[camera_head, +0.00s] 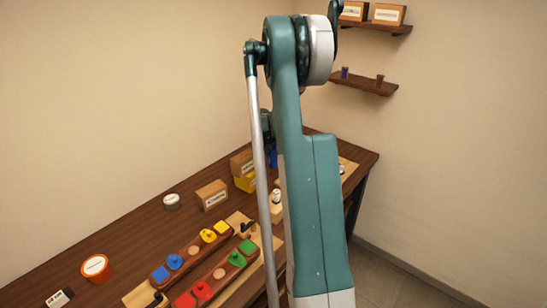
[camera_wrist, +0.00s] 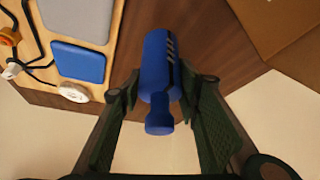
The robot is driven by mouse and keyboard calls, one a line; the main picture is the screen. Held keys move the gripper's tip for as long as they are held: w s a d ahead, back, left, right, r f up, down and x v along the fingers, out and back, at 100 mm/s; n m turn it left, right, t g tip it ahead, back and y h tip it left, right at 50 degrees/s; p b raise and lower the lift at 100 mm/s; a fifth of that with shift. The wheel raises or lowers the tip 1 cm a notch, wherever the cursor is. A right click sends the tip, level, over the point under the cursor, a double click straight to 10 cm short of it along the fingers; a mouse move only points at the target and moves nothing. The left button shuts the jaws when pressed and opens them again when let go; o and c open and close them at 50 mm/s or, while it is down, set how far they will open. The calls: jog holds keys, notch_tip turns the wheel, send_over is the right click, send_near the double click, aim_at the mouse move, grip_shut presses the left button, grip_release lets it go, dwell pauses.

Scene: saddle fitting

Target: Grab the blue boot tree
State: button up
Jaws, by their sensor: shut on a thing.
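The blue boot tree (camera_wrist: 158,75) is a long rounded blue piece with dark and pale slanted marks along one side and a narrower knob at its near end. In the wrist view it stands between the two dark green fingers of my gripper (camera_wrist: 158,92), which are shut on it. In the head view a small blue part (camera_head: 273,157) shows beside my arm, at the far part of the bench. My arm hides most of the gripper and boot tree there.
The wrist view shows a wooden board (camera_wrist: 125,8) with a blue pad, grey pad and black wire at left, and a brown box (camera_wrist: 285,30) at right. On the dark bench (camera_head: 130,235) stand cardboard boxes (camera_head: 212,195), an orange tub (camera_head: 95,268) and trays of coloured blocks (camera_head: 190,256).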

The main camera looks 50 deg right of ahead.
notch_tip(320, 180, up, 7)
jog(key=shift+f, duration=0.1)
